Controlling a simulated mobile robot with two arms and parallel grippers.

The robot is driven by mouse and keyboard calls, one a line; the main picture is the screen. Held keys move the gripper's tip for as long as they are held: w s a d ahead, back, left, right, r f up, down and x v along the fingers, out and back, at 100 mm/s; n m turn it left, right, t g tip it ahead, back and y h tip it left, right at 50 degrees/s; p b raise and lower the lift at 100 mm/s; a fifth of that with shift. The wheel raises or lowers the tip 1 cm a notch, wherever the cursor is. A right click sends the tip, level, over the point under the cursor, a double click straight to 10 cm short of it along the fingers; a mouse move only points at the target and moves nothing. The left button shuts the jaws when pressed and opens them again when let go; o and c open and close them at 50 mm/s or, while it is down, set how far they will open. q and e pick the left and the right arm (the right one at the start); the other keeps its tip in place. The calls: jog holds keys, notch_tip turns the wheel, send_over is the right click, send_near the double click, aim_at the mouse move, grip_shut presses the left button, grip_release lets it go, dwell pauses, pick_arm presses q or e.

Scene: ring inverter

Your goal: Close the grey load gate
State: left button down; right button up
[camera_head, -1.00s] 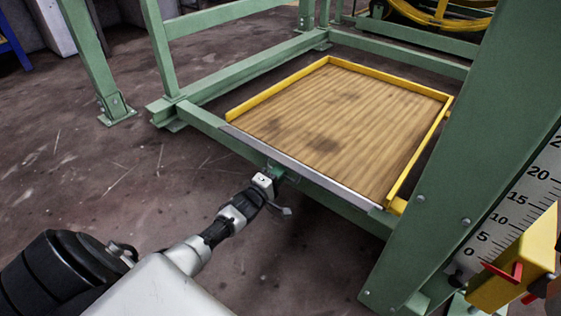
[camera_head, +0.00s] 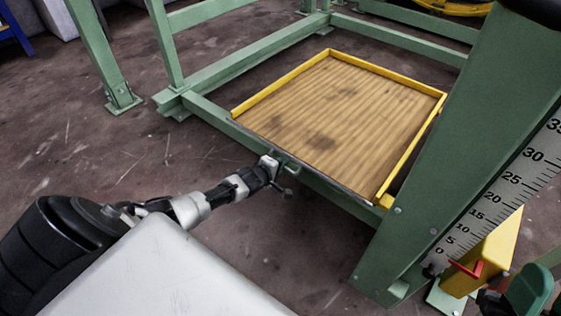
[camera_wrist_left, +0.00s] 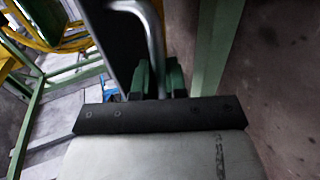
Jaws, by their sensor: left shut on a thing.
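The grey load gate (camera_head: 335,188) runs along the near edge of the wooden platform (camera_head: 335,105). In the head view it shows only as a thin, dark, nearly edge-on line, so its exact tilt is hard to tell. My left gripper (camera_head: 284,173) is at the middle of this edge. In the left wrist view a bent grey metal bar (camera_wrist_left: 157,40), apparently the gate's handle, runs down between the green fingers of my left gripper (camera_wrist_left: 160,82). The fingers are shut on it. A dark panel (camera_wrist_left: 115,45) stands beside the bar.
Yellow rails (camera_head: 277,85) edge the platform's other sides. A green frame (camera_head: 225,75) surrounds it, with a thick post (camera_head: 455,130) at right. That post carries a numbered scale (camera_head: 495,195) and a yellow block (camera_head: 487,255). The floor (camera_head: 130,165) at left is clear.

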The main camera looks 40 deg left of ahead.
aim_at(285, 154)
jog(key=w+f+g+h+p, duration=0.3)
jog(key=w+f+g, duration=0.3)
jog(key=g, duration=0.1)
pick_arm(q)
jog(key=r+g+p, duration=0.1)
jog(key=g, duration=0.1)
jog(key=w+r+g, duration=0.1)
jog(key=g, duration=0.1)
jog(key=w+r+g+p, duration=0.1)
jog(key=g, duration=0.1)
jog(key=shift+d+r+g+y+p, duration=0.1)
jog(key=shift+g+y+p, duration=0.2)
jog(key=shift+p, duration=0.05)
jog(key=shift+g, duration=0.3)
pick_arm(e)
jog(key=s+d+f+g+h, duration=0.2)
jog(key=s+f+g+h, duration=0.1)
jog(key=f+g, duration=0.6)
jog(key=shift+d+f+m+g, duration=0.15)
jog(key=shift+f+m+g, duration=0.15)
jog(key=shift+f, duration=0.35)
pick_arm(q)
jog(key=c, duration=1.5)
grip_release()
jog(key=shift+o, duration=0.2)
